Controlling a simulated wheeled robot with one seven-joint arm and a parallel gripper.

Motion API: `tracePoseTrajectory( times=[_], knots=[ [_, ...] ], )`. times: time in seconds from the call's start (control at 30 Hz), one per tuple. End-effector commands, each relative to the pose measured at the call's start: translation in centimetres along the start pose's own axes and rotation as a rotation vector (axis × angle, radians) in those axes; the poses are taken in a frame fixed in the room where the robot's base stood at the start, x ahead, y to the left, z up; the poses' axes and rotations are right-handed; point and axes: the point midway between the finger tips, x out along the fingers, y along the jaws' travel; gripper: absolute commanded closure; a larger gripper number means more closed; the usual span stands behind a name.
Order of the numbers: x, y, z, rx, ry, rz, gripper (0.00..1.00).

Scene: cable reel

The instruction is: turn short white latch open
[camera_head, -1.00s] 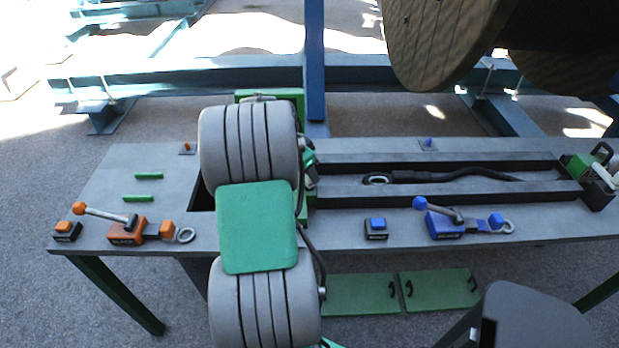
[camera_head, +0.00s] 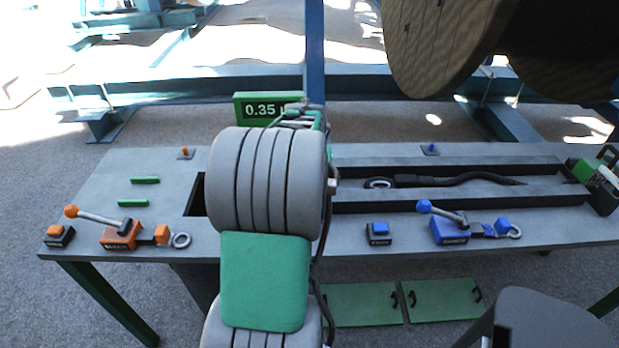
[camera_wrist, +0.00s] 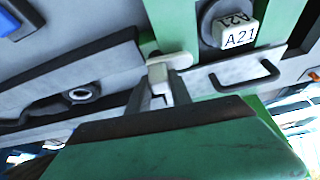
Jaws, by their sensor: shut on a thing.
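The short white latch (camera_wrist: 180,61) shows in the wrist view as a small pale piece at the tips of my gripper (camera_wrist: 160,92). My gripper's fingers are shut on it, and they hide part of it. The latch lies at the edge of a green panel (camera_wrist: 203,85). In the head view my arm hides the latch, and the gripper cannot be made out clearly there. The latch's exact angle is hard to tell.
A white A21 block (camera_wrist: 238,35) and a dark handle (camera_wrist: 245,77) are close by. In the head view a green display (camera_head: 262,110) stands behind my arm. Orange (camera_head: 121,235) and blue (camera_head: 449,230) lever clamps sit on the grey bench (camera_head: 100,190).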

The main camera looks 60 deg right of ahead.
Motion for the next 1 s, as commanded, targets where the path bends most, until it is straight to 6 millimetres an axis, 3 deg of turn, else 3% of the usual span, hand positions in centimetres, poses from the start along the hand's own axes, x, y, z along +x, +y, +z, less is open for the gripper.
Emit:
tracePoseTrajectory(
  times=[0.73,0.77,1.0],
  knots=[
    [-0.05,-0.02,-0.06,-0.094,0.001,-0.039,1.00],
    [-0.05,-0.02,-0.06,-0.094,0.001,-0.039,0.74],
    [-0.03,-0.01,-0.04,-0.092,0.000,-0.038,0.54]
  ],
)
